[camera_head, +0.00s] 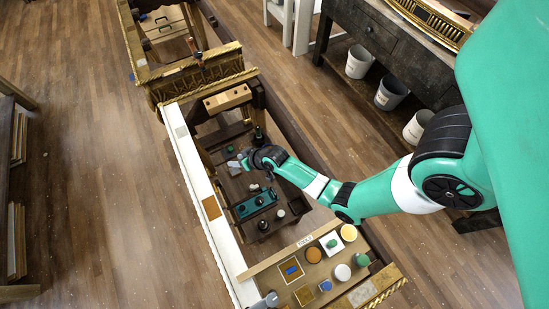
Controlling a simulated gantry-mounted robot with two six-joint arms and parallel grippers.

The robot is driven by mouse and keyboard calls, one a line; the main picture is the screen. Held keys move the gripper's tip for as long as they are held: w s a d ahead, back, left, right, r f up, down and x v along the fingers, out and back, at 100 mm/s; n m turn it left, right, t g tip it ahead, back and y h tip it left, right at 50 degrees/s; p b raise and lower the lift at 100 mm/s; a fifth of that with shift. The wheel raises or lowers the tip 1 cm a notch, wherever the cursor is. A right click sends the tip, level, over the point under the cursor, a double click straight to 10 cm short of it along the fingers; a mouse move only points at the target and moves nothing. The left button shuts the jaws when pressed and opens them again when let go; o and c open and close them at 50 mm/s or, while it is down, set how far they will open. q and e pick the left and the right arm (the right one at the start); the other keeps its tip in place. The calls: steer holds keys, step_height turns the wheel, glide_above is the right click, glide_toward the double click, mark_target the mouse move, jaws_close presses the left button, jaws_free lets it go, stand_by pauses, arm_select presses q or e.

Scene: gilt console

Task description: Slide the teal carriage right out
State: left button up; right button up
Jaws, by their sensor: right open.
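The teal carriage (243,212) is a small teal block with dark round parts on top. It sits inside the gilt console, in the recessed middle section between the pale front rail and the dark back rail. My right gripper (236,165) is open and hangs inside the same recess, beyond the carriage in the picture and apart from it. Its fingers are small and partly hidden by the wrist. I see nothing held between them.
A near panel (289,271) carries several coloured knobs and squares. A dark bottle (259,136) stands close to my right wrist. The pale front rail (196,172) and dark back rail bound the recess.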

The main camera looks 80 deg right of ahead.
mark_target(274, 192)
steer(key=s+a+f+m+g+b, duration=0.15)
steer(key=s+f+b, duration=0.25)
steer(key=s+f, duration=0.6)
steer(key=s+a+f+m+g+b, duration=0.15)
steer(key=s+f+b, duration=0.25)
steer(key=s+f, duration=0.65)
steer(key=shift+g+y, duration=0.3)
steer(key=shift+g, duration=0.1)
steer(key=b+x, duration=0.2)
steer(key=x, duration=0.2)
steer(key=b+x, duration=0.2)
steer(key=x, duration=0.2)
steer(key=w+b+x, duration=0.1)
steer(key=b+x, duration=0.1)
steer(key=x, duration=0.2)
steer(key=shift+w+d+f, duration=0.1)
steer(key=shift+w+d, duration=0.05)
steer(key=shift+d, duration=0.05)
steer(key=shift+w+d+f+b, duration=0.15)
steer(key=shift+w+f+b, duration=0.1)
steer(key=shift+f+b, duration=0.15)
arm_select(q)
step_height(274, 192, down, 17)
arm_select(e)
jaws_close()
